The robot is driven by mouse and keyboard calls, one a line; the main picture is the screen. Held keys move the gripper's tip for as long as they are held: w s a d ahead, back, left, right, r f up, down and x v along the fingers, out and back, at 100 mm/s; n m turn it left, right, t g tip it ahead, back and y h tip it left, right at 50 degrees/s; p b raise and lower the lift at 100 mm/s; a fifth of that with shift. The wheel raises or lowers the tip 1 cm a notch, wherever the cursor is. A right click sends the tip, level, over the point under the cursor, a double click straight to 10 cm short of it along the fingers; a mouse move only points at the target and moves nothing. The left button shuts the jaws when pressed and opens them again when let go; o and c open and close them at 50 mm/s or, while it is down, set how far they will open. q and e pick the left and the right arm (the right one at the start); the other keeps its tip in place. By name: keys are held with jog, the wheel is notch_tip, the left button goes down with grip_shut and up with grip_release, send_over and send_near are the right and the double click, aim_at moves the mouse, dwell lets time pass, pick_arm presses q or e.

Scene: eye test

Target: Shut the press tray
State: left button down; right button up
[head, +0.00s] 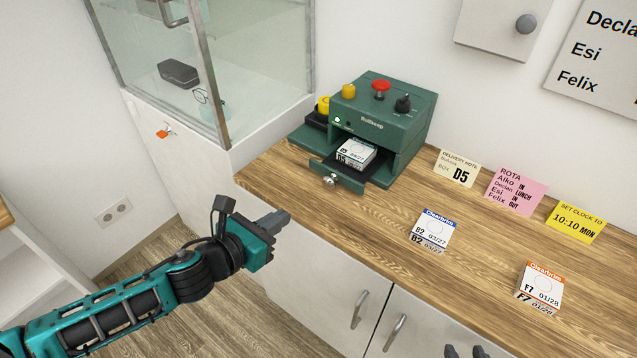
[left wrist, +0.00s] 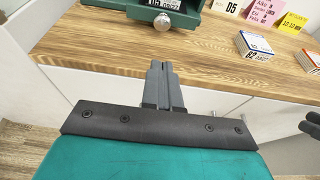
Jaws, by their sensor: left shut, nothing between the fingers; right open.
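The green press (head: 385,120) stands at the back of the wooden counter. Its press tray (head: 349,181) is pulled out toward the front, with a silver knob (head: 330,180) on its face. A small white box (head: 355,153) lies in the tray. In the left wrist view the knob (left wrist: 162,22) and tray front (left wrist: 182,17) show at the top. My left gripper (head: 285,217) is shut and empty, in front of the counter edge and apart from the tray. Its fingers (left wrist: 158,68) point toward the knob. My right gripper (head: 465,352) is open, partly cut off at the bottom.
Two white boxes, one blue-edged (head: 436,229) and one orange-edged (head: 541,285), lie on the counter at right. Note cards (head: 515,190) stand along the wall. A glass cabinet (head: 205,70) rises at left. The counter before the tray is clear.

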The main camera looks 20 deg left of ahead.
pick_arm(q)
send_near(335, 173)
jog(key=f, duration=0.1)
jog(key=w+f, duration=0.1)
jog(key=f, duration=0.1)
jog(key=shift+w+d+f, duration=0.25)
jog(key=shift+d, duration=0.05)
jog(key=shift+w+d, duration=0.25)
jog(key=shift+w, duration=0.4)
jog(key=w+d, duration=0.1)
jog(key=w, duration=0.1)
jog(key=w+d+b, duration=0.1)
jog(key=w, duration=0.2)
jog(key=w+b, duration=0.1)
jog(key=w, duration=0.2)
jog(key=shift+d+f, duration=0.1)
jog(key=shift+d, duration=0.3)
jog(key=shift+w+r, duration=0.1)
jog(key=shift+r, duration=0.2)
